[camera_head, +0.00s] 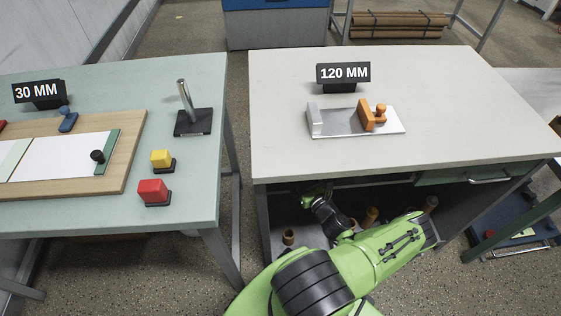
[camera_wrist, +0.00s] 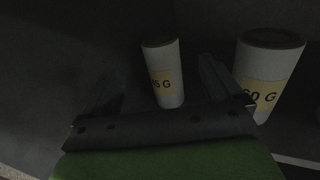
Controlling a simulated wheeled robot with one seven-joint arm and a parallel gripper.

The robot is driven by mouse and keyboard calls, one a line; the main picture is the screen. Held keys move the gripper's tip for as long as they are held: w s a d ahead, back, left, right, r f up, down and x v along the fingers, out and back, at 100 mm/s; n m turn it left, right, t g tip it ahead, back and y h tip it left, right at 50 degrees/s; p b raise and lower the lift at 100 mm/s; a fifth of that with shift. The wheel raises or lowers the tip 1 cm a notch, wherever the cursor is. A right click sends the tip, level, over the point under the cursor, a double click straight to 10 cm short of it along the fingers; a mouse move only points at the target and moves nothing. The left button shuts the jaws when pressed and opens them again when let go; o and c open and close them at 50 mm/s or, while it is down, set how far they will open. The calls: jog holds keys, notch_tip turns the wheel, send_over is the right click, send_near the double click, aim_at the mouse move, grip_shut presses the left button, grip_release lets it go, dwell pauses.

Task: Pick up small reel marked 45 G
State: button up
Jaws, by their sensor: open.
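A small white reel (camera_wrist: 165,75) with a brown top and a yellow label stands upright in the wrist view. Its label ends in "5 G"; the first digit is partly cut off at the reel's edge. My gripper (camera_wrist: 158,66) is open, and the reel appears between its two dark fingers, nearer the right one. I cannot tell how deep between them it stands. In the head view my arm reaches under the right table, and the fingers are hidden there. Which of the reels there is this one cannot be told.
A larger white reel (camera_wrist: 272,75), its label ending in "0 G", stands close right of my right finger. The tabletop and a green drawer (camera_head: 475,174) overhang the arm.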

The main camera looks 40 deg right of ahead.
jog(key=b+x, duration=0.3)
jog(key=x, duration=0.9)
jog(key=shift+f+b, duration=0.3)
jog(key=c, duration=1.4)
jog(key=shift+r, duration=0.1)
